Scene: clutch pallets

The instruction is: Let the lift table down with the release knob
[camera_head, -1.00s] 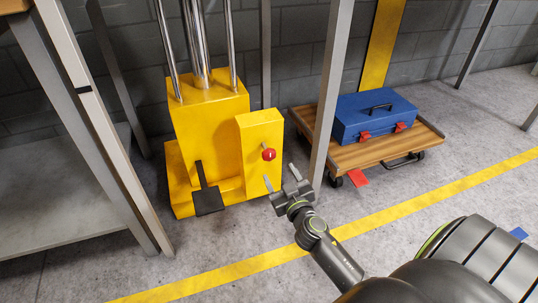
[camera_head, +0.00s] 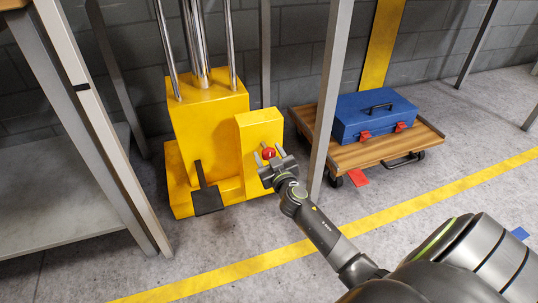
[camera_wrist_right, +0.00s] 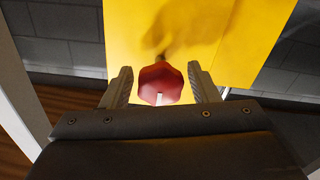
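The red release knob (camera_head: 268,153) sits on the front of the yellow box (camera_head: 258,128) of the lift table. In the right wrist view the red knob (camera_wrist_right: 160,84) has a white mark and lies between the two fingers of my right gripper (camera_wrist_right: 160,86). Gaps show on both sides of it, so the fingers are apart from it. In the head view my right gripper (camera_head: 266,156) is open at the knob, its palm hiding part of the box below. A black pedal (camera_head: 207,200) sits at the lift's base. My left gripper is not in view.
A grey post (camera_head: 328,100) stands close to the right of my right gripper. A wooden dolly (camera_head: 372,152) carrying a blue toolbox (camera_head: 372,116) is beyond it. A grey shelf frame (camera_head: 100,130) stands at the left. The floor in front is clear.

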